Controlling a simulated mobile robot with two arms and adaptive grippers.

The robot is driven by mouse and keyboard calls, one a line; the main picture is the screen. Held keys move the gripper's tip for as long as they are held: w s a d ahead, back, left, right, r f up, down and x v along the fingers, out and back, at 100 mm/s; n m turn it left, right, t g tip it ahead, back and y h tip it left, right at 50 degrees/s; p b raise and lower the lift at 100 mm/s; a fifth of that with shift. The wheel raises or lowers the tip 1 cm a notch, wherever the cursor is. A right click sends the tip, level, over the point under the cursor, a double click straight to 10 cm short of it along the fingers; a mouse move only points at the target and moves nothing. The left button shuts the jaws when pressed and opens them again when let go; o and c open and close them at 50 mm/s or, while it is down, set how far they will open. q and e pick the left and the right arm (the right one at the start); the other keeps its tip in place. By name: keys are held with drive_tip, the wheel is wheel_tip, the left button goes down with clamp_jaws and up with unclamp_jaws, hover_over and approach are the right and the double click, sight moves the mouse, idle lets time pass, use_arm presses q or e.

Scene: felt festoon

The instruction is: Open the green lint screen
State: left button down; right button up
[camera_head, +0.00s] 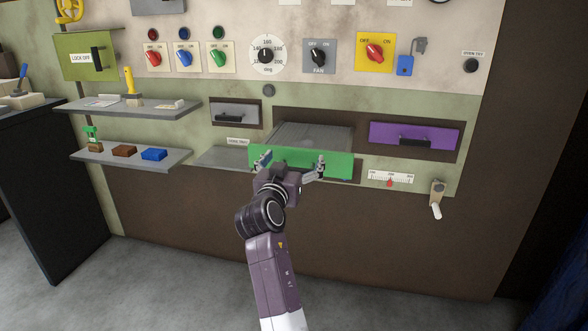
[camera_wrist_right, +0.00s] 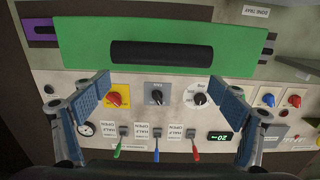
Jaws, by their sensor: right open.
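The green lint screen (camera_head: 333,168) is a drawer with a green front, low in the panel's middle. It stands pulled out of its slot, and its grey top (camera_head: 315,137) shows behind the front. In the right wrist view its green front (camera_wrist_right: 235,40) and black bar handle (camera_wrist_right: 160,52) face me. My right gripper (camera_head: 292,163) is in front of it, with its fingers spread wide and nothing between them. In the right wrist view, the handle lies beyond the fingertips (camera_wrist_right: 160,100), apart from them. My left gripper is not in view.
A purple drawer (camera_head: 440,132) is to the right and a small grey drawer (camera_head: 235,113) to the upper left, both shut. Two shelves with small items, including a blue block (camera_head: 154,154), jut out at left. A white-handled lever (camera_head: 436,200) is at lower right. Floor in front is clear.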

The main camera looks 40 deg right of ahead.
wheel_tip(320, 180, up, 7)
drive_tip(key=shift+f, duration=0.1)
idle(0.7)
